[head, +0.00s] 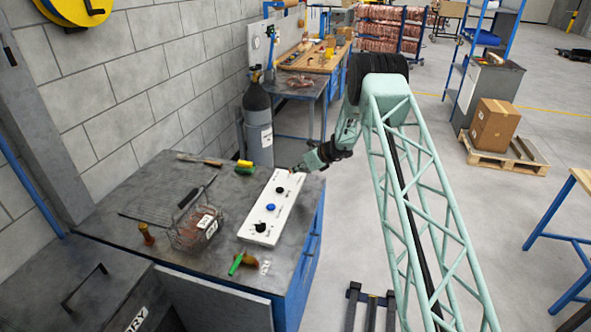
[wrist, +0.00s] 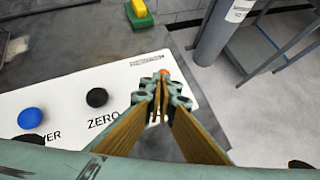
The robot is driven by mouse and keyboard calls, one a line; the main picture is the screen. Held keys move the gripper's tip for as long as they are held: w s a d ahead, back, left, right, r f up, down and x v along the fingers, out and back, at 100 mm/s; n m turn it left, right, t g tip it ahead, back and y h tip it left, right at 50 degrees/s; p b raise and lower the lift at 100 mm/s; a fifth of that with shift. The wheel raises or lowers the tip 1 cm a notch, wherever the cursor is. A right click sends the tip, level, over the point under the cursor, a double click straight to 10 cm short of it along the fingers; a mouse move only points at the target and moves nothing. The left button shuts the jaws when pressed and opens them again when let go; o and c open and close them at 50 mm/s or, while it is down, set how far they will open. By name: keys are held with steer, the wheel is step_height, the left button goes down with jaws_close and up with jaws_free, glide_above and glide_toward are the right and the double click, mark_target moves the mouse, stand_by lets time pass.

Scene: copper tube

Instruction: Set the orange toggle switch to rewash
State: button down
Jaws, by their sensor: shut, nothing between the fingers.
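A white control panel (head: 256,213) lies on the dark bench top; it also fills the left of the wrist view (wrist: 60,88). At its far right end in the wrist view, a small orange part (wrist: 165,73), likely the toggle switch, shows just behind my fingertips. Its lever position and whether I touch it cannot be told. My gripper (wrist: 160,88) is shut and empty over that end of the panel; in the head view it reaches in from the right (head: 303,167). Small print beside the orange part is too small to read.
The panel also carries a blue button (wrist: 31,118) and a black knob (wrist: 97,97) by the word ZERO. A green and yellow block (head: 245,167), a grey gas cylinder (head: 258,122), a wire basket (head: 193,233) and a green-handled tool (head: 236,264) stand or lie nearby.

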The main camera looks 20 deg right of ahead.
steer(key=shift+w+a+r+g+h+p, duration=0.2)
steer(key=shift+a+g+h+p, duration=0.25)
steer(key=shift+p, duration=0.55)
steer(key=shift+w+a+r+g+h+p, duration=0.2)
steer(key=shift+h+p, duration=0.35)
steer(key=shift+p, duration=0.4)
stand_by(0.7)
steer(key=shift+w+a+r+p, duration=0.15)
steer(key=shift+w+a+p, duration=0.25)
steer(key=shift+a+p, duration=0.3)
stand_by(0.8)
steer(key=shift+w+a, duration=0.1)
steer(key=shift+a, duration=0.05)
steer(key=shift+r, duration=0.1)
steer(key=shift+r+p, duration=0.4)
steer(key=shift+r, duration=0.3)
steer(key=shift+r, duration=0.1)
stand_by(0.6)
